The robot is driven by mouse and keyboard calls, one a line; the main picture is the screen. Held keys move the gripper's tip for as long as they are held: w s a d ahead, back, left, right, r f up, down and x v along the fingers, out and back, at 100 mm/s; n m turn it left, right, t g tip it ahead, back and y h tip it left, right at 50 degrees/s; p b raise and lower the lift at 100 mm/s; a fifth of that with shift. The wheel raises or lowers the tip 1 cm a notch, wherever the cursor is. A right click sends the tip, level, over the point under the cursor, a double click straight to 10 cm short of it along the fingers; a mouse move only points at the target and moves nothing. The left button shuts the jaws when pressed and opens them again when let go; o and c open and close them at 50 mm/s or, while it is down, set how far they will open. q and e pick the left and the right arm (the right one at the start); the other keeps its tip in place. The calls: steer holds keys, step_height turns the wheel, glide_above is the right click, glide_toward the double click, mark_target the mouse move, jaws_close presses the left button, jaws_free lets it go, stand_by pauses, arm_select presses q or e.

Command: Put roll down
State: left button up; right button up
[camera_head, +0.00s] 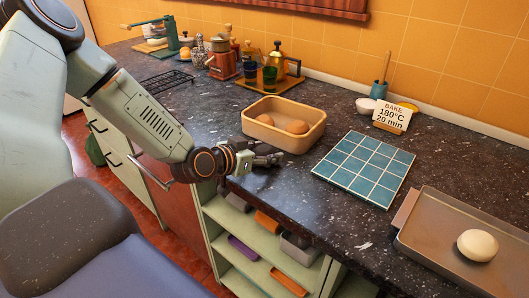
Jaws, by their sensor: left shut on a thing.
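My left gripper (267,160) is low over the dark counter, just in front of the tan basket (285,143). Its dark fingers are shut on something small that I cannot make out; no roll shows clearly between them. One brown roll (265,119) lies in the basket at its left, and another brown roll (297,127) lies to the right of it. A pale round piece of dough (478,245) sits on the metal tray (440,225) at the far right. My right gripper is not in view.
A blue tiled board (364,168) lies between basket and tray. Behind it stands a card (392,116) reading "BAKE 180°C 20 min". Coffee pots and cups stand on a wooden board (268,84) at the back. Open shelves (255,240) lie below the counter's front edge.

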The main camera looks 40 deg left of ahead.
arm_select(q)
steer(key=o, duration=1)
steer(key=shift+a+f, duration=0.15)
steer(key=shift+a, duration=0.1)
steer(key=shift+o, duration=0.8)
steer(key=shift+d, duration=0.2)
